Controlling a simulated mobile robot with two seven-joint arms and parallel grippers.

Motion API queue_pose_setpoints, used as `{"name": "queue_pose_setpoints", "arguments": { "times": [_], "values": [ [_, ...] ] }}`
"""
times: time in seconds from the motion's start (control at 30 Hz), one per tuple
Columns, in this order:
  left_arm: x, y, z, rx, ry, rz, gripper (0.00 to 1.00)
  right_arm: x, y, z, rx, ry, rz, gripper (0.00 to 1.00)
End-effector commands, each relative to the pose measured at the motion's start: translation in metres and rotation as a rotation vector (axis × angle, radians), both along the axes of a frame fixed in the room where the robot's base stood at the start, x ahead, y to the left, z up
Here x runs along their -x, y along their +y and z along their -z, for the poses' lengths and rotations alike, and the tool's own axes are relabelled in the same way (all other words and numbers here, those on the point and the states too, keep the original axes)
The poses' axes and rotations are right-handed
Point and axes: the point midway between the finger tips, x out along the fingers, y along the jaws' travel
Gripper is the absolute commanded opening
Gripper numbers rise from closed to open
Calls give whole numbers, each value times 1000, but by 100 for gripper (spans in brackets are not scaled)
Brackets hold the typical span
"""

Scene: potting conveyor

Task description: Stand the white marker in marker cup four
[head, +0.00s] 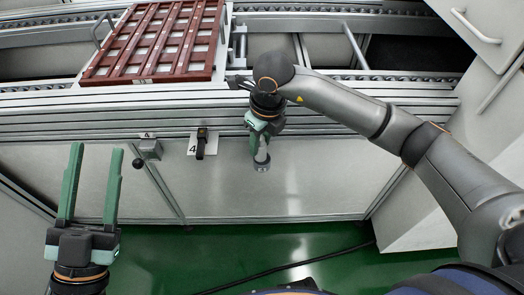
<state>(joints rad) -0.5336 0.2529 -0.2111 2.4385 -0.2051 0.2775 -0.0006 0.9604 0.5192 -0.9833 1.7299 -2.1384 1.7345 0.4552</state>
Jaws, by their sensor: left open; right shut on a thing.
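My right gripper (262,135) is shut on a pale, upright cylinder (262,156), which looks like the white marker. Its lower end shows below the green fingers, and the gripper hides its upper part. It hangs in front of the conveyor's light front panel, apart from the holders. A small dark holder (201,143) sits on a white plate marked 4, left of my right gripper; it may be marker cup four. I cannot see into it. My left gripper (92,185) is open and empty at the lower left, its fingers pointing up the picture.
A grey box (150,148) with a black knob, also by a 4, is on the conveyor's front edge. A red-brown slatted tray (160,42) lies on the conveyor. A white cabinet (480,45) with handles stands at right. The green floor (230,255) has a dark cable.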

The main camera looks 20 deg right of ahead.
Motion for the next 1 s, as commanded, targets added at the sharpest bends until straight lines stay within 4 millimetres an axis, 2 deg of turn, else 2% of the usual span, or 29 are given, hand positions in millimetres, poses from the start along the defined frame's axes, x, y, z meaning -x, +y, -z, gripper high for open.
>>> {"name": "queue_pose_setpoints", "arguments": {
  "times": [0.13,0.3,0.43,0.7,1.0],
  "values": [
    [10,-2,-14,-3,-77,14,50,-6,-8,13,0,1,3,0],
    [30,-5,-37,-5,-208,41,50,-5,-6,32,-1,1,1,0],
    [39,-6,-47,-5,-263,54,50,-5,-6,40,-1,0,0,0],
    [40,-7,-48,-4,-269,56,50,-5,-6,40,0,-1,0,0],
    [40,-7,-40,2,-262,59,50,-5,-6,50,1,0,1,0]
  ]
}}
